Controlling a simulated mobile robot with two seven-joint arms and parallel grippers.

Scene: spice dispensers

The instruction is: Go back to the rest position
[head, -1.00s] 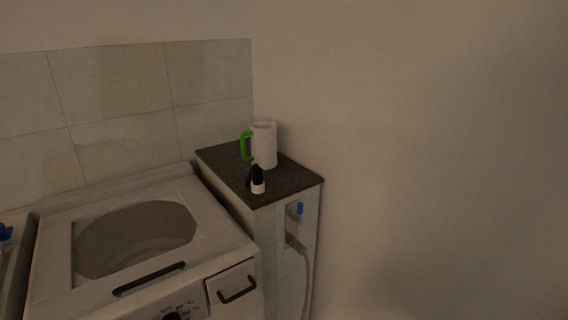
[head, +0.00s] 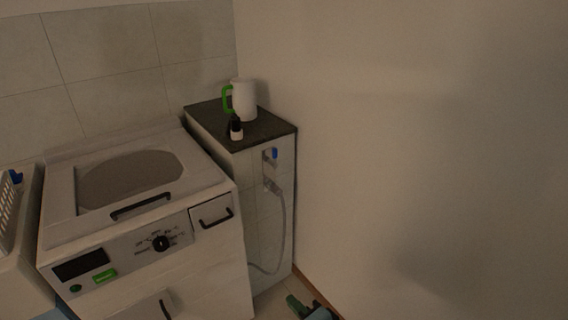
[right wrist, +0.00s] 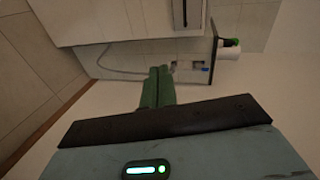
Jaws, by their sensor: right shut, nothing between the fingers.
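My right gripper (head: 297,304) shows at the bottom edge of the head view, low in front of the wall corner. In the right wrist view its green fingers (right wrist: 157,88) are together and hold nothing. It is well below and apart from the dark countertop (head: 268,127). On that countertop stand a white jug with a green handle (head: 244,102) and a small white bottle with a black top (head: 236,130). The jug also shows at the right of the right wrist view (right wrist: 229,52). My left gripper is not in view.
A white top-loading washing machine (head: 215,247) stands left of the tiled cabinet. A grey hose (head: 283,225) hangs from a blue-handled tap (head: 270,153) on the cabinet's side. A bare wall (head: 420,150) fills the right. Another white appliance (head: 20,275) is at the far left.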

